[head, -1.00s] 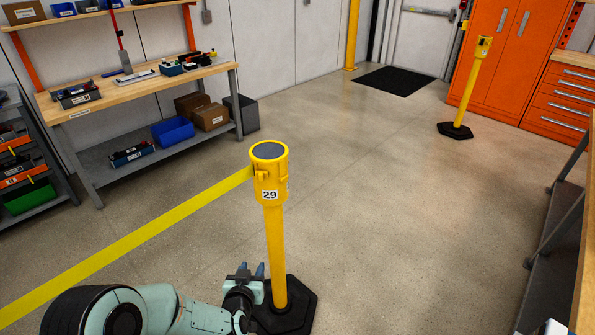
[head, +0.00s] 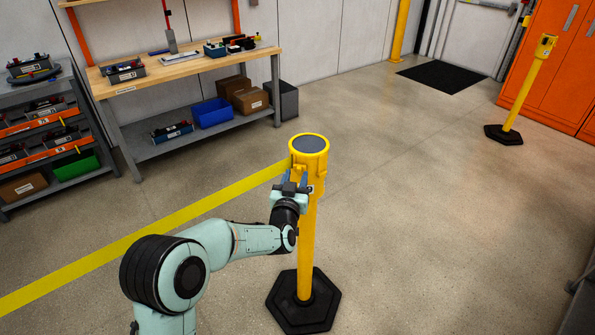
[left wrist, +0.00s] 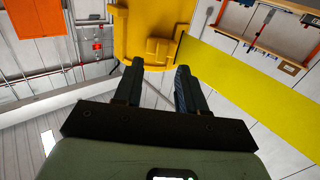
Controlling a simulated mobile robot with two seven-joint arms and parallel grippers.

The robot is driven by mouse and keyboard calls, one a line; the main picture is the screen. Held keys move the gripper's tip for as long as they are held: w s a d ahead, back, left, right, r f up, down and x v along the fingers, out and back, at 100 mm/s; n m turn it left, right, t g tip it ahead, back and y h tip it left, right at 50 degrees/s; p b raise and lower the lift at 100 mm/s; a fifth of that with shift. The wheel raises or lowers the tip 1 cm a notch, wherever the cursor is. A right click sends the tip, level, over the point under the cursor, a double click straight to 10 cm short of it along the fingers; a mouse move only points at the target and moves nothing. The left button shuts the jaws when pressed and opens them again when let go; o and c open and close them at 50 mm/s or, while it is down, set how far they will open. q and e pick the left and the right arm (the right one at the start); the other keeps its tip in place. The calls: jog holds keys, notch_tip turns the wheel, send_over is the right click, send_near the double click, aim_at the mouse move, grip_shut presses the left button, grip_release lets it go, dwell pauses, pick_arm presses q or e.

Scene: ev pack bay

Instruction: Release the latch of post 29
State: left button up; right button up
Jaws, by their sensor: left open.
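The yellow post 29 (head: 309,230) stands upright on a black hexagonal base. Its round head (head: 310,147) has a dark cap. A yellow belt (head: 160,235) runs from the head toward the lower left. My left gripper (head: 294,175) is raised beside the left side of the head and hides the number label and the latch in the head view. In the left wrist view the open fingers (left wrist: 157,68) point at a raised yellow block, probably the latch (left wrist: 160,50), on the post head, with a gap between them. The belt end (left wrist: 190,50) lies just right of the fingers. My right gripper is not in view.
A second yellow post (head: 525,90) stands at the far right by the orange cabinet (head: 570,65). A workbench (head: 180,67) and a shelf rack (head: 45,130) stand at the left. The floor right of post 29 is clear.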

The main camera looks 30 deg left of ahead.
aim_at(307, 164)
pick_arm(q)
jog(key=shift+x, duration=1.35)
grip_shut()
jog(key=shift+w+d+f+b, duration=0.1)
jog(key=shift+w+d+b, duration=0.05)
jog(key=shift+d, duration=0.35)
jog(key=shift+w+d+b, duration=0.15)
jog(key=shift+d, duration=0.35)
grip_release()
jog(key=shift+s, duration=0.1)
jog(key=b+v, duration=0.2)
jog(key=v, duration=1.1)
jog(key=shift+s+d, duration=0.1)
